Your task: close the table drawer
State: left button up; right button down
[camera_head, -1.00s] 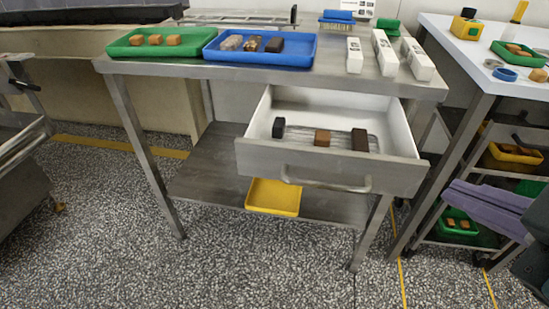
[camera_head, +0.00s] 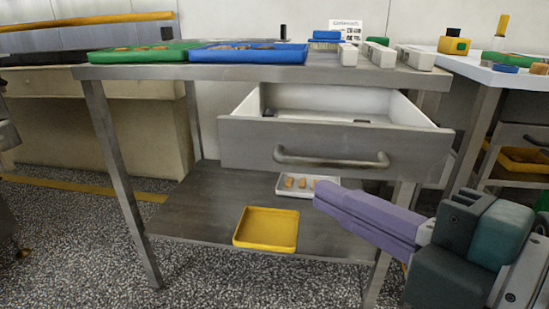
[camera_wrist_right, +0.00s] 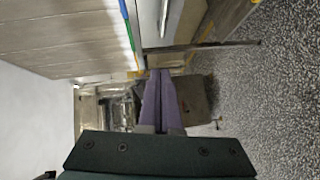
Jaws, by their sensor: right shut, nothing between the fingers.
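The table drawer (camera_head: 335,147) is pulled out from under the steel table (camera_head: 140,72). Its grey front carries a bar handle (camera_head: 332,160), and its white inside shows above the front edge. Only small dark bits of its contents show; the front hides the rest. My right gripper (camera_head: 322,196) has purple fingers, shut and empty. In the head view its tips are below the handle and appear apart from the drawer. The shut fingers also show in the right wrist view (camera_wrist_right: 160,75). My left gripper is not in view.
A green tray (camera_head: 100,57), a blue tray (camera_head: 210,56) and white boxes (camera_head: 415,58) stand on the tabletop. A yellow tray (camera_head: 262,245) and a white tray with brown pieces (camera_head: 285,192) lie on the lower shelf. A white side table (camera_head: 490,77) stands at right.

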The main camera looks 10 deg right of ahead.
aim_at(281, 161)
jog(key=w, duration=0.2)
jog(key=w+a+f+b, duration=0.1)
jog(key=w, duration=0.5)
jog(key=shift+w+a+f+b, duration=0.25)
jog(key=shift+f+b, duration=0.1)
jog(key=shift+b, duration=0.05)
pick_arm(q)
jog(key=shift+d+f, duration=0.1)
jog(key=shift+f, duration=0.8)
